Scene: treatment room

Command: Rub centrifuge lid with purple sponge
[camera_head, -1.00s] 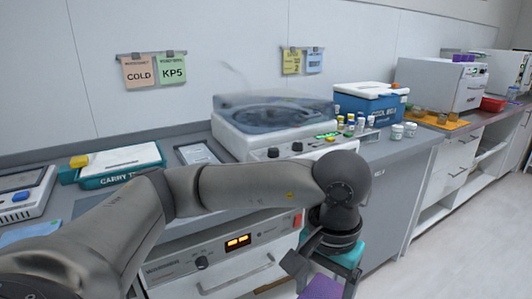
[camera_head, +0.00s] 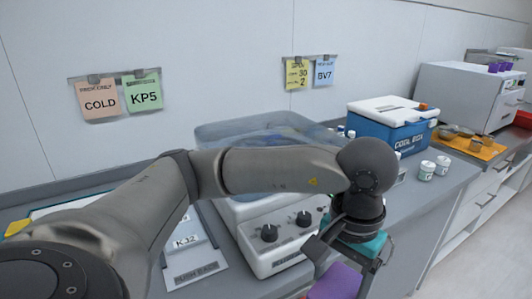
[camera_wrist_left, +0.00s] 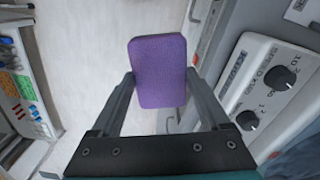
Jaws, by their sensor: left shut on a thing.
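The purple sponge (camera_head: 336,283) is at the bottom of the head view, held by my left gripper (camera_head: 342,262). In the left wrist view the sponge (camera_wrist_left: 159,71) sits between the two fingers of my left gripper (camera_wrist_left: 160,84), which is shut on it. The centrifuge (camera_head: 270,244) stands on the bench, white with dark knobs, and its translucent lid (camera_head: 262,132) is on top. My left arm crosses in front of it and hides part of it. The sponge is in front of the centrifuge's right side, apart from the lid. My right gripper is not in view.
A blue cool box (camera_head: 392,128) stands right of the centrifuge, with small white jars (camera_head: 427,170) near it. An orange tray (camera_head: 470,147) and a white machine (camera_head: 468,97) are farther right. A flat grey panel (camera_head: 190,272) lies left of the centrifuge.

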